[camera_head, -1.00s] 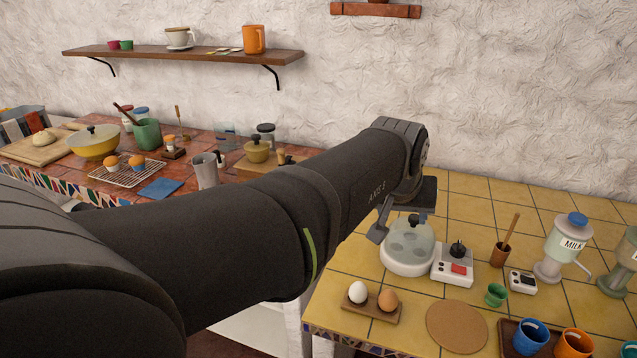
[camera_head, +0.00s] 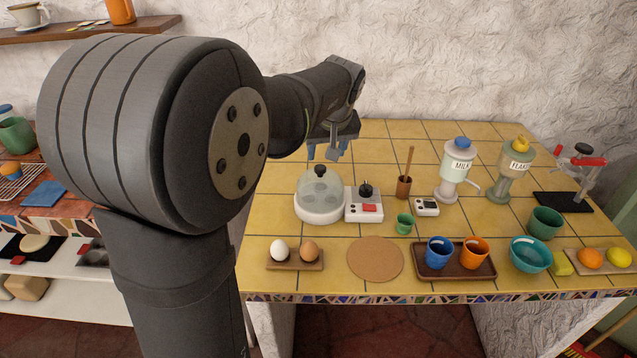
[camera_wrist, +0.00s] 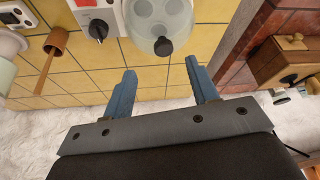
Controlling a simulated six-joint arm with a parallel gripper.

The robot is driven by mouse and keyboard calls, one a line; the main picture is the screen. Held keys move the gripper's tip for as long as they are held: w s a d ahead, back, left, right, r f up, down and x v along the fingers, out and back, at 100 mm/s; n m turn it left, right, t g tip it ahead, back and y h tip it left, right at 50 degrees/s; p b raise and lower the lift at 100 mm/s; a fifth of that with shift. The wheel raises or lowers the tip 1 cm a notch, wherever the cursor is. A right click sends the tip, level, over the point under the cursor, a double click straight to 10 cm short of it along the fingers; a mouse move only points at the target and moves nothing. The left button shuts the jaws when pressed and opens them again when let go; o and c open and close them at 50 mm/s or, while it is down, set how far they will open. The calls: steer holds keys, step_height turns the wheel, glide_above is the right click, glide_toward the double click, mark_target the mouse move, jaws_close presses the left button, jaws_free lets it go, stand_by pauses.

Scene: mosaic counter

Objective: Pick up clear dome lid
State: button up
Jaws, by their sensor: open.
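The clear dome lid (camera_head: 322,186) has a black knob and sits on a round white cooker base (camera_head: 320,215) on the yellow tiled counter. Round hollows show through it. In the wrist view the dome lid (camera_wrist: 150,14) is at the top edge, its black knob (camera_wrist: 163,46) towards the fingers, and part of it is cut off. My gripper (camera_wrist: 160,75) is open and empty, its two blue fingers apart. In the head view my gripper (camera_head: 325,152) is behind and above the dome, apart from it.
A white control box (camera_head: 364,206) with a black knob and red switch adjoins the base on the right. An egg board (camera_head: 295,265) lies in front. A brown cup with a stick (camera_head: 404,184) and a milk dispenser (camera_head: 456,170) stand to the right. Tiles behind are clear.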

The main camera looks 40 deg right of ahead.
mark_target(321, 168)
steer(key=x, duration=0.8)
steer(key=shift+w+a+r, duration=0.1)
steer(key=shift+w+r, duration=0.05)
steer(key=shift+w, duration=0.15)
jaws_close()
